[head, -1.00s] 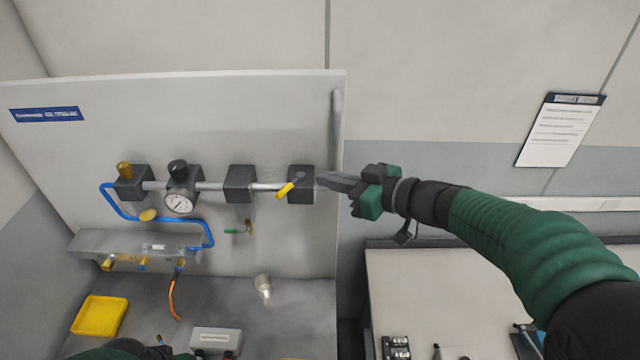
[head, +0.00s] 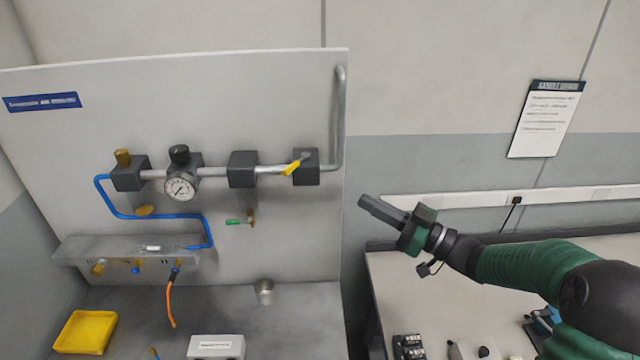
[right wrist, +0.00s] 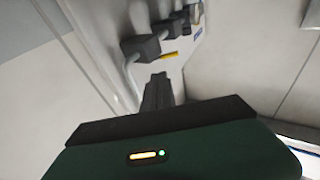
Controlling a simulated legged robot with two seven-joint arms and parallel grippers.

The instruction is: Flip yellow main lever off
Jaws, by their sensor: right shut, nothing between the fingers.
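The yellow main lever (head: 292,169) is on the dark valve block (head: 306,167) at the right end of the grey pipe. It slants down and to the left from the block. It also shows in the right wrist view (right wrist: 169,56), beyond my fingertips. My right gripper (head: 368,203) is shut and empty. It is to the right of the panel's edge, lower than the lever and apart from it. In the right wrist view my shut fingers (right wrist: 158,88) point toward the valve block. My left gripper is out of view.
The panel also carries a pressure gauge (head: 181,187), a blue hose (head: 150,217) and a small green lever (head: 236,222). A yellow tray (head: 86,332) and a grey cup (head: 264,291) stand on the bench below. Free space lies between my gripper and the panel.

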